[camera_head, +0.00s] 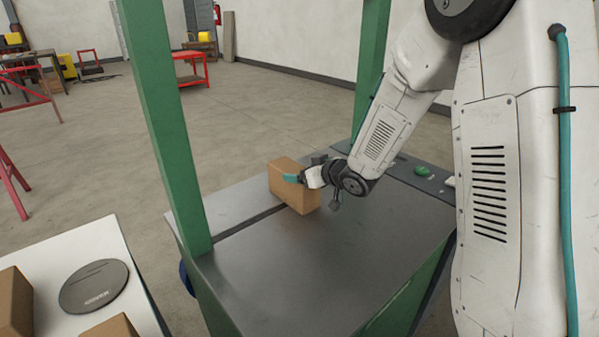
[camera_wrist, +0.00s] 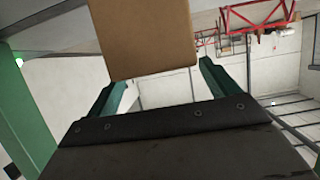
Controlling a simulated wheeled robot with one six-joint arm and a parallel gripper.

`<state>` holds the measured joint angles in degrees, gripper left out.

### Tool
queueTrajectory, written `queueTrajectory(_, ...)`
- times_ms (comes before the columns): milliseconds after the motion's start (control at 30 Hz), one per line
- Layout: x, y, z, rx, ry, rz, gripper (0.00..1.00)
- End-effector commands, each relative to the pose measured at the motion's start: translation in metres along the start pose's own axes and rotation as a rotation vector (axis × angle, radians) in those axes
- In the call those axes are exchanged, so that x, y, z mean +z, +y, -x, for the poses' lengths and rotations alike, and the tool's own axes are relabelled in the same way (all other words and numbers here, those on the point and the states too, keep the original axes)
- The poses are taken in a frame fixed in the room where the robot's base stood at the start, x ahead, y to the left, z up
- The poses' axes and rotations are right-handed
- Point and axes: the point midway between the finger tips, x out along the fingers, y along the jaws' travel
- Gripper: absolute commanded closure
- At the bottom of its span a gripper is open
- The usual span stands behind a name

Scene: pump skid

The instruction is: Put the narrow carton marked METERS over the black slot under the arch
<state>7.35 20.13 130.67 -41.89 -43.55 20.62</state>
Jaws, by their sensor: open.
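A narrow brown carton (camera_head: 283,177) stands upright on the grey metal table under the green arch (camera_head: 160,110). Its base is at the black slot (camera_head: 250,221), hiding part of that line. I cannot read any METERS marking on the faces that show. My gripper (camera_head: 305,178) is at the carton's right side, with one teal finger in front of its near face. In the wrist view, the carton (camera_wrist: 145,40) fills the top middle, and my open gripper (camera_wrist: 163,78) shows a teal finger on each side. I cannot tell whether the fingers touch it.
A white table (camera_head: 85,245) at the lower left holds a dark round disc (camera_head: 94,286) and two brown cartons, one at the left edge (camera_head: 14,303) and one at the bottom (camera_head: 110,328). A panel with a green button (camera_head: 421,171) lies right of the arch. The front of the metal table (camera_head: 300,275) is clear.

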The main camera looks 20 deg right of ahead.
Motion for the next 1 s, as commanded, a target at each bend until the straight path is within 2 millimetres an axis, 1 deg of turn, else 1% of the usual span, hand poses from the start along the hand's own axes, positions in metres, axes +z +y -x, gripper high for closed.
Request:
queueTrajectory(33,-0.001,0.001,0.012,0.004,0.002,0.000,0.13)
queueTrajectory(100,-0.001,0.001,0.029,0.004,0.002,0.000,0.13)
queueTrajectory(200,-0.001,0.001,0.050,0.004,0.001,0.000,0.13)
queueTrajectory(333,0.000,0.001,0.073,0.003,0.001,0.000,0.13)
queueTrajectory(400,-0.001,0.001,0.081,0.003,0.001,0.000,0.13)
queueTrajectory(500,0.000,0.000,0.089,0.001,0.000,0.000,0.13)
queueTrajectory(667,-0.001,0.001,0.093,0.005,-0.002,0.000,0.13)
queueTrajectory(767,-0.005,0.004,0.099,0.048,-0.028,0.014,0.13)
queueTrajectory(833,-0.011,0.011,0.109,0.117,-0.072,0.025,0.13)
queueTrajectory(867,-0.013,0.014,0.116,0.154,-0.100,0.030,0.13)
queueTrajectory(933,-0.018,0.021,0.137,0.252,-0.177,0.032,0.13)
queueTrajectory(967,-0.020,0.022,0.149,0.294,-0.214,0.026,0.13)
queueTrajectory(1000,-0.021,0.023,0.165,0.345,-0.269,0.014,0.13)
